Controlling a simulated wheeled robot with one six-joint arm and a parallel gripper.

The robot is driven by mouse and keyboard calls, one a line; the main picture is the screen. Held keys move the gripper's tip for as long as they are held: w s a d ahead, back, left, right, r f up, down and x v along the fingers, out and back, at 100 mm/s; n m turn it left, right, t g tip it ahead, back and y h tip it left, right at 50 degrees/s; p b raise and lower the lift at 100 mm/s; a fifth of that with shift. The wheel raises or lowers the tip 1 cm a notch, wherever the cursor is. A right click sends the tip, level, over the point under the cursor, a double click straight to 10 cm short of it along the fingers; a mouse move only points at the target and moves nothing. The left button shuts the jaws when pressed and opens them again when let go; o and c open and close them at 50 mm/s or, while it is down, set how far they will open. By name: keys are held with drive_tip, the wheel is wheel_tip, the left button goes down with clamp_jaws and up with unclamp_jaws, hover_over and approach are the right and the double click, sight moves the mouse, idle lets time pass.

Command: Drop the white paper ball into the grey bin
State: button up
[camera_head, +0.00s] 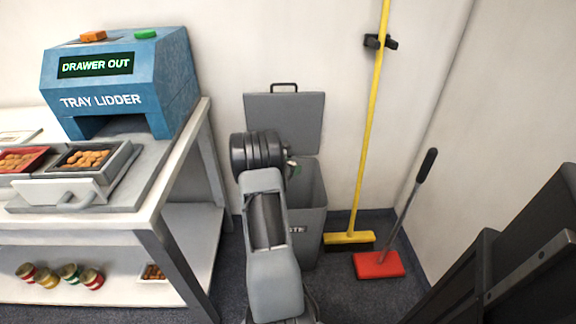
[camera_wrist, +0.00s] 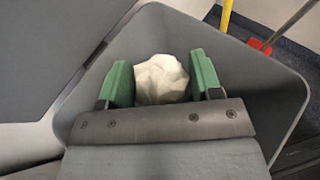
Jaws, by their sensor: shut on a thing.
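The white paper ball (camera_wrist: 161,80) is held between the green fingers of my gripper (camera_wrist: 162,82) in the wrist view. My gripper is shut on it. The grey bin (camera_head: 308,190) stands on the floor against the back wall, with its lid (camera_head: 284,122) raised behind it. In the wrist view the bin's opening (camera_wrist: 262,95) surrounds the ball and fingers from below. The ball is over the opening; I cannot tell how deep. In the head view my arm hides the ball and part of the bin, and only a bit of green finger shows.
A white bench (camera_head: 190,150) with a blue tray lidder (camera_head: 120,85) stands to the left. A yellow broom (camera_head: 350,238) and a red dustpan (camera_head: 379,264) are right of the bin. Several jars (camera_head: 70,272) lie on the bench's lower shelf.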

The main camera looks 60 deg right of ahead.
drive_tip(key=shift+f+b, duration=1.35)
drive_tip(key=shift+f, duration=1)
drive_tip(key=o, duration=1)
drive_tip(key=shift+r, duration=0.1)
drive_tip(key=p+v, duration=0.4)
drive_tip(key=v, duration=0.9)
drive_tip(key=shift+w+a, duration=0.1)
drive_tip(key=shift+a, duration=0.3)
